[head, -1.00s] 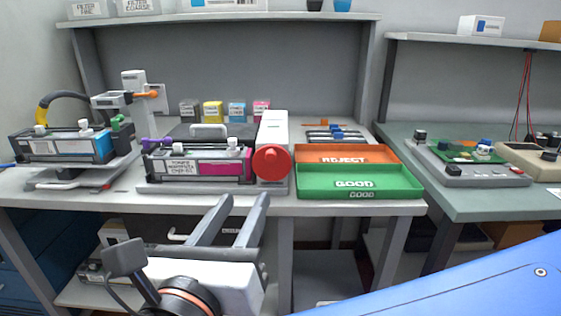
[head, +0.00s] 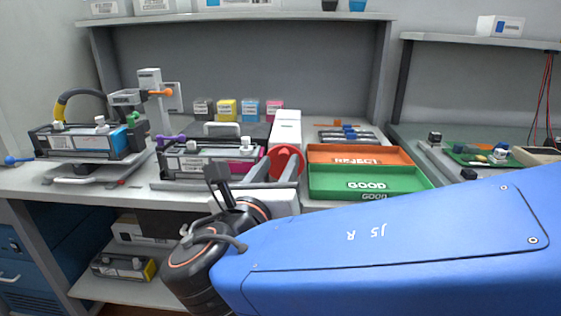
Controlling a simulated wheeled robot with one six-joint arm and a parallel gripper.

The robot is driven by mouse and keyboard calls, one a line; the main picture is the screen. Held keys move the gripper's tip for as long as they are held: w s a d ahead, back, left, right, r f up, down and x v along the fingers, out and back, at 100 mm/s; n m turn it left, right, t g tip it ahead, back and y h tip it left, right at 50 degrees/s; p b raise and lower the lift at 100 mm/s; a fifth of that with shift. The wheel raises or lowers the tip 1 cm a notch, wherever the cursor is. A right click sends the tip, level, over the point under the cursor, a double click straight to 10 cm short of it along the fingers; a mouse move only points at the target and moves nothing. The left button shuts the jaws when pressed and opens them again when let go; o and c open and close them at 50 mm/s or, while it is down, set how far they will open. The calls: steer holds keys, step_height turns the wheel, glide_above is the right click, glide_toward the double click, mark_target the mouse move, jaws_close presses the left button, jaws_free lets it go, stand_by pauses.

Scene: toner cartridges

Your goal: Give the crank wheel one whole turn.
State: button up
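The red crank wheel (head: 287,155) is on the front of a white housing (head: 287,130), at the right end of the magenta cartridge fixture. My gripper (head: 279,165) is at the wheel, its two fingers apart and reaching over the wheel's lower part in the picture. The fingers and palm hide some of the wheel. I cannot tell whether the fingers touch it. The magenta toner cartridge (head: 210,163) lies in the fixture to the left of the wheel. Nothing is seen held in the gripper.
The green GOOD tray (head: 335,187) and orange REJECT tray (head: 330,154) stand close to the right of the wheel. A blue-labelled cartridge (head: 92,143) sits on a stand at left. Small colour cartridges (head: 250,110) stand behind. My blue arm covers the lower right.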

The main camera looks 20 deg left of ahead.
steer(key=shift+w, duration=1.1)
jaws_close()
